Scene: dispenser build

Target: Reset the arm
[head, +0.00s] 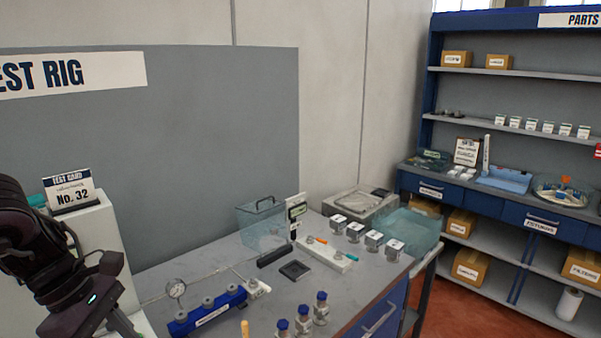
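My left arm comes in from the left edge, dark and bent downward in front of the white block of the test rig. Its gripper (122,322) is at the bottom left, partly cut off by the lower edge, and its fingertips cannot be made out. It is apart from the blue manifold (208,312) on the bench. My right arm and gripper are not in view. A card reading No. 32 (72,190) stands on top of the white block (100,235).
A parts shelf (500,100) stands at the right. Red floor shows between them.

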